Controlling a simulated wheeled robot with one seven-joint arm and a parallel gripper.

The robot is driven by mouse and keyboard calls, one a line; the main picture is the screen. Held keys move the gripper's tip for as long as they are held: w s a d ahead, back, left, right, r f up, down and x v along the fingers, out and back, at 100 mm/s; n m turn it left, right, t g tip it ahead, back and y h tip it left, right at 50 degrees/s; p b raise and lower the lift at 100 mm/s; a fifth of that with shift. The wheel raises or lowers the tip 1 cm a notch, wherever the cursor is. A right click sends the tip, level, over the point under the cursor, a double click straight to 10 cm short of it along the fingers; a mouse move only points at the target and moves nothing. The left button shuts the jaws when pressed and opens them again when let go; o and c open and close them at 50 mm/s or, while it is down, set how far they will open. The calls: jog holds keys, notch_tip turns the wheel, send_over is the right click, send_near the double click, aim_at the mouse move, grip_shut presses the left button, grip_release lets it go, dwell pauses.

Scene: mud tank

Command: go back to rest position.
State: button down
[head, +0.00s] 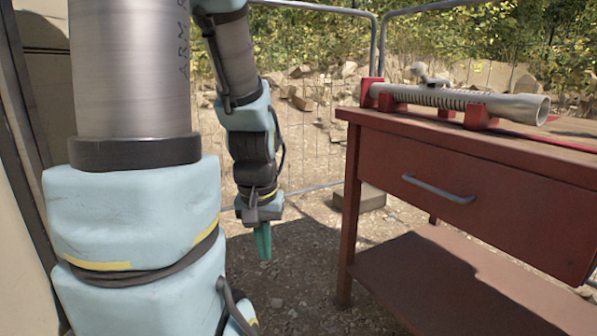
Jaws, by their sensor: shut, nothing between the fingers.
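My gripper (263,243) hangs at the end of my light blue and grey arm, left of the middle of the head view. Its green fingers point down and look closed together, with nothing held. It is over the gravel ground, to the left of the red workbench (430,160) and apart from it. My large blue and metal arm links fill the left of the view and hide what is behind them.
On the bench top a grey ribbed tube (440,97) lies in red holders. The bench has a drawer with a handle (438,190) and a lower shelf (440,275). A wire fence (320,120) stands behind, with rocks and bushes beyond. Gravel between arm and bench is clear.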

notch_tip(320, 180, up, 35)
jog(key=p, duration=3.3)
